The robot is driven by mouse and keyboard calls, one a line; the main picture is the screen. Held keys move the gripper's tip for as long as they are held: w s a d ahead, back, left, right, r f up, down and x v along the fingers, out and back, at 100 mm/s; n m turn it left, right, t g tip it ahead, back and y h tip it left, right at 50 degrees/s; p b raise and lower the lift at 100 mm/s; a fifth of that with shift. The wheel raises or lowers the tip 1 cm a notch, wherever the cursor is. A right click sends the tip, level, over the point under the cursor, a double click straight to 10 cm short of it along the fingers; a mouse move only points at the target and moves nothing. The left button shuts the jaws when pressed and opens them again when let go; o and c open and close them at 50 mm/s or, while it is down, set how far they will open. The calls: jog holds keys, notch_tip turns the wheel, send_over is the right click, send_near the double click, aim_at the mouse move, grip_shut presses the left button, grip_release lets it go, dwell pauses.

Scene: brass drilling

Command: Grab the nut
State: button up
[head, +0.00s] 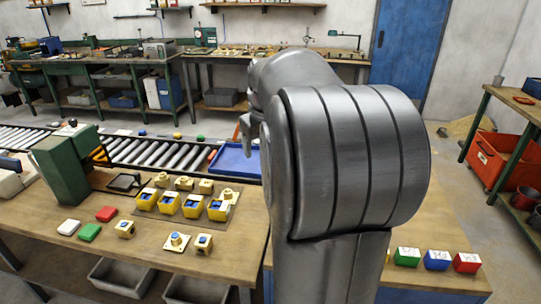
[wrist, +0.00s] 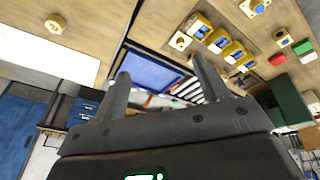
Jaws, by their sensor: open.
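A small round brass-coloured piece (wrist: 55,24), which looks like the nut, lies alone on a bare wooden top at the upper left of the wrist view. I cannot make out its shape clearly. In the head view I cannot pick it out; my large grey arm covers the middle. My gripper (wrist: 160,66) is in the wrist view with its two dark fingers spread apart and nothing between them. The brass piece is apart from the fingers, off to their left. The head view does not show the fingers clearly.
Yellow fixtures with blue parts (head: 168,203) stand in a row on the left bench (head: 75,250). A green machine (head: 62,165), red, green and white blocks, and a blue tray (head: 233,162) by a roller conveyor (head: 160,152) are nearby. Coloured boxes (head: 437,259) sit at the right.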

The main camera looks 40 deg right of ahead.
jog(key=d+f, duration=0.5)
jog(key=d, duration=0.6)
jog(key=s+d+f+y, duration=0.1)
jog(key=d+f, duration=0.4)
jog(key=d, duration=0.7)
jog(key=d+f, duration=0.5)
jog(key=d, duration=0.6)
jog(key=x, duration=0.9)
jog(key=shift+a+f, duration=0.2)
jog(key=shift+f, duration=0.15)
jog(key=shift+r, duration=0.1)
jog(key=c, duration=1.4)
